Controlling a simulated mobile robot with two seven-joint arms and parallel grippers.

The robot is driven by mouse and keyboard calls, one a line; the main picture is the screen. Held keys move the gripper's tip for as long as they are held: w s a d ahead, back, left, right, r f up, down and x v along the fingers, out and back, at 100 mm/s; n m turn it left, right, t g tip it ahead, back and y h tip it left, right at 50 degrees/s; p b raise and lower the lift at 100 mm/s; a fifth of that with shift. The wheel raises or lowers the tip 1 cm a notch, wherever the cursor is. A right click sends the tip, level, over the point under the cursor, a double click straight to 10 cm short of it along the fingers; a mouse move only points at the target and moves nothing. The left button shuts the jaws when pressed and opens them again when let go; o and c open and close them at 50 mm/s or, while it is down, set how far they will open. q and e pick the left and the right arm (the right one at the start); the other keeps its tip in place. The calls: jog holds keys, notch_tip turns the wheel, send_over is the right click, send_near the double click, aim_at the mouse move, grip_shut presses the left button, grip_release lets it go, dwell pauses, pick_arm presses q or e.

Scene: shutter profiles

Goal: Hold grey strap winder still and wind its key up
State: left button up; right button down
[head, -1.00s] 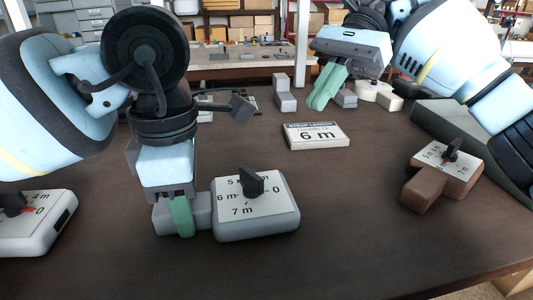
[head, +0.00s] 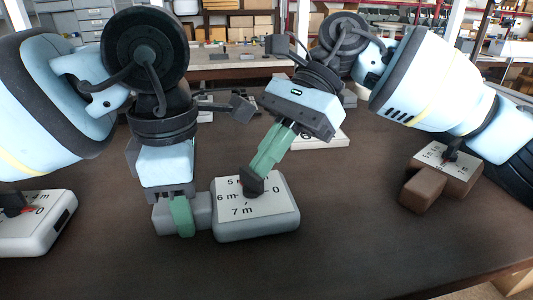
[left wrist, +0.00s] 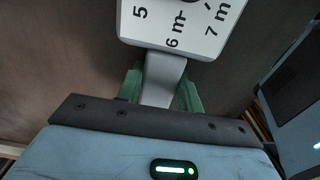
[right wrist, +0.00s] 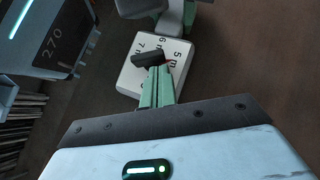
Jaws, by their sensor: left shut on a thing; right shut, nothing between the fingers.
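The grey strap winder (head: 284,222) lies on the table with a white dial plate marked 5, 6 m, 7 m and 0. Its dark key (head: 251,182) stands up from the dial and also shows in the right wrist view (right wrist: 147,58). My left gripper (head: 183,216) is shut on the winder's grey handle (left wrist: 162,80), at the left of its body. My right gripper (head: 258,172) is shut and empty. Its fingertips are right at the key in the head view; the right wrist view (right wrist: 157,88) does not settle whether they touch.
A brown winder (head: 422,192) stands at the right and a white winder (head: 45,235) at the left edge. The table front is clear.

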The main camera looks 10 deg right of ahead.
jog(key=shift+a, duration=0.2)
dwell(0.4)
jog(key=shift+n+g+h, duration=0.3)
jog(key=shift+n+g, duration=0.2)
jog(key=shift+n, duration=0.1)
jog(key=shift+w+a+n+g+h, duration=0.15)
jog(key=shift+n+g+h, duration=0.25)
jog(key=shift+n, duration=0.3)
jog(key=shift+a+n+g+h, duration=0.1)
jog(key=shift+n+g+h, duration=0.3)
jog(key=shift+n, duration=0.3)
jog(key=shift+a+n+g+h, duration=0.25)
jog(key=shift+n+g+h, duration=0.25)
jog(key=shift+n+h, duration=0.45)
jog(key=shift+w+a+y, duration=0.2)
jog(key=shift+a+y, duration=0.05)
jog(key=shift+a, duration=0.8)
jog(key=shift+s+a, duration=0.1)
jog(key=shift+a, duration=0.15)
jog(key=shift+d, duration=0.15)
